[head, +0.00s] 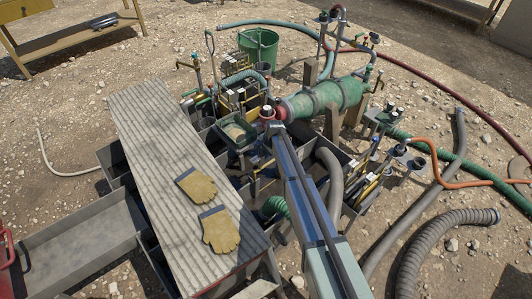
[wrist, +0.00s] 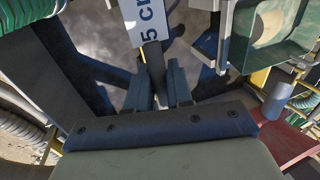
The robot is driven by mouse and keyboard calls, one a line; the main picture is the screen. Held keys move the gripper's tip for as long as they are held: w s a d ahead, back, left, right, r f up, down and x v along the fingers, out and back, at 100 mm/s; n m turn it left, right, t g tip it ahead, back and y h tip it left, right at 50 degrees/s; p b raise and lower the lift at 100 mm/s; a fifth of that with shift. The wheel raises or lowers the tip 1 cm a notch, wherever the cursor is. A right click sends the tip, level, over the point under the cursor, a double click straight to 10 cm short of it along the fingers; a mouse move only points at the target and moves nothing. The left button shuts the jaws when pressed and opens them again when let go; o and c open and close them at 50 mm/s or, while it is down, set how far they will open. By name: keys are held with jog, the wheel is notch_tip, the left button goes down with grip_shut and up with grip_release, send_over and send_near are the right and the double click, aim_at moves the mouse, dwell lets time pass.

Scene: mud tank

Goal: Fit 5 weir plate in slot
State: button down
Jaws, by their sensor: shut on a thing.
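In the wrist view my gripper (wrist: 158,88) is shut on the dark upright grip of the weir plate (wrist: 153,60). A white label (wrist: 146,22) with dark lettering that reads "5 c", cut off by the frame's top edge, shows just beyond the fingers. The plate's lower part and the slot cannot be made out. In the head view my arm reaches up from the bottom to the middle of the tank equipment, and its end hides the fingers and the plate.
A green cylinder (head: 325,98) lies just beyond my arm's end. A green tray (head: 235,132) stands left of it and also shows in the wrist view (wrist: 268,35). A slatted walkway (head: 165,165) with yellow gloves (head: 221,230) lies left. Grey hoses (head: 425,250) lie right.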

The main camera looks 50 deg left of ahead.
jog(key=shift+f, duration=0.4)
jog(key=c, duration=0.9)
grip_release()
jog(key=shift+c, duration=0.2)
jog(key=v, duration=1.3)
jog(key=shift+r, duration=0.35)
jog(key=shift+d, duration=0.1)
